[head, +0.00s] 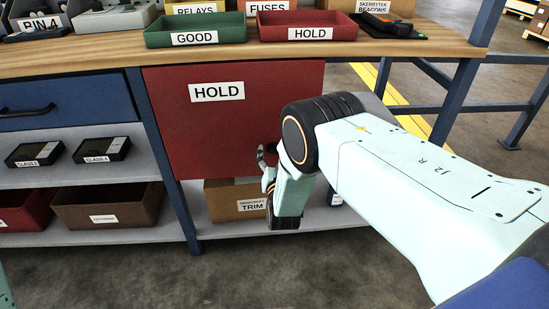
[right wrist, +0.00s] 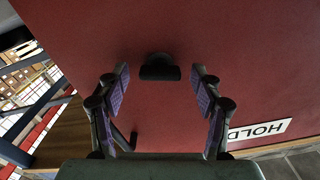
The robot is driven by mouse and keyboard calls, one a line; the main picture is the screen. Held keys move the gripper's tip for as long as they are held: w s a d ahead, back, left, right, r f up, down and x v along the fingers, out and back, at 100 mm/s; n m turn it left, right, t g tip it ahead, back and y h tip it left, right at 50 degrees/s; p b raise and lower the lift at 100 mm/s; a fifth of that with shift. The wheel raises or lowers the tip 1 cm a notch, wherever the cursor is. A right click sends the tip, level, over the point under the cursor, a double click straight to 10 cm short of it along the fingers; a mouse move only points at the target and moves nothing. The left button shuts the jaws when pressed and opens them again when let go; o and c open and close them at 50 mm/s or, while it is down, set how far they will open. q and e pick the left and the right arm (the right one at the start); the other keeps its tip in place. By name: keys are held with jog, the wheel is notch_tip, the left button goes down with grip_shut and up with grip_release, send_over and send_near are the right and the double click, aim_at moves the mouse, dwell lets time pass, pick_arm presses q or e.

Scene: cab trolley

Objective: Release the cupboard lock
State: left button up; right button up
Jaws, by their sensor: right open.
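The red cupboard door (head: 235,115) with a HOLD label is closed below the bench top. In the right wrist view, a dark knob-like fitting (right wrist: 160,67), perhaps the lock, stands out from the red door (right wrist: 225,60). My right gripper (head: 266,160) is in front of the door's lower right part. In the right wrist view its two fingers (right wrist: 160,78) are spread apart, one on each side of the fitting, with clear gaps. They hold nothing. In the head view the fitting is hard to make out behind my gripper. My left gripper is not in view.
A trim box (head: 236,200) stands on the lower shelf beneath the door. Green (head: 196,30) and red (head: 308,26) trays sit on the bench top (head: 100,55). A blue drawer (head: 60,102) is to the left. A blue post (head: 455,100) and rails stand right.

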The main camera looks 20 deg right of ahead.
jog(key=shift+w+d, duration=0.1)
jog(key=shift+w, duration=0.15)
jog(key=c, duration=1.1)
jog(key=shift+n, duration=1.7)
jog(key=shift+c, duration=0.2)
jog(key=o, duration=1.1)
jog(key=shift+o, duration=0.2)
